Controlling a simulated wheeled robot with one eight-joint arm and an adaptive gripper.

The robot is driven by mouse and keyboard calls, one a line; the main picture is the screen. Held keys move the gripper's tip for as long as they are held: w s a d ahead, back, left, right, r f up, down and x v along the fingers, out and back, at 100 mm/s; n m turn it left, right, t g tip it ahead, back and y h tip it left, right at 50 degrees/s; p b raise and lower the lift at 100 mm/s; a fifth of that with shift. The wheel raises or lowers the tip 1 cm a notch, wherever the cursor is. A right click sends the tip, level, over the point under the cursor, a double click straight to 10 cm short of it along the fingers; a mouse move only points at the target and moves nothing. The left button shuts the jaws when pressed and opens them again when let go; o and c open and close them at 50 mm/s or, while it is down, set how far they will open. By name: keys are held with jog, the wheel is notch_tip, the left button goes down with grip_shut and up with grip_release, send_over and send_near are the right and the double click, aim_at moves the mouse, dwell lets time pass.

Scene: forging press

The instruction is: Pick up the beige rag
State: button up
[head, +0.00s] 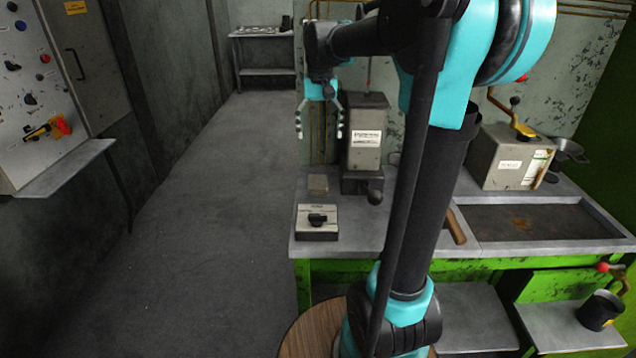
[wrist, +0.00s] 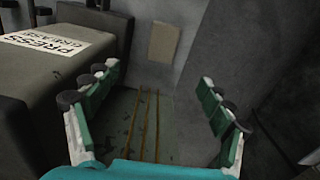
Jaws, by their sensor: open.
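The beige rag (head: 318,184) is a small flat tan square on the left end of the grey worktop (head: 362,232), beside the grey box-shaped unit. In the wrist view a plain beige square, apparently the rag (wrist: 163,45), shows near the top centre, beyond my fingers. My gripper (head: 320,131) points down, open and empty, above and apart from the rag in the head view. In the wrist view my gripper (wrist: 158,78) shows both fingers spread wide with nothing between them.
The labelled grey unit (head: 366,135) stands close right of my gripper; its labelled box (wrist: 58,60) fills the wrist view's left. A switch box (head: 317,222) sits in front of the rag. A hand-cranked box (head: 508,158) and tray (head: 540,204) are at right. Floor at left is clear.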

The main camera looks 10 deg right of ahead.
send_over(318, 180)
jog(key=f, duration=1)
jog(key=shift+s+d+f, duration=0.1)
jog(key=shift+d+f, duration=0.1)
jog(key=shift+f, duration=0.2)
jog(key=shift+a+f, duration=0.15)
jog(key=shift+f, duration=1.15)
jog(key=shift+a+f, duration=0.1)
jog(key=shift+f, duration=1.2)
jog(key=c, duration=1.3)
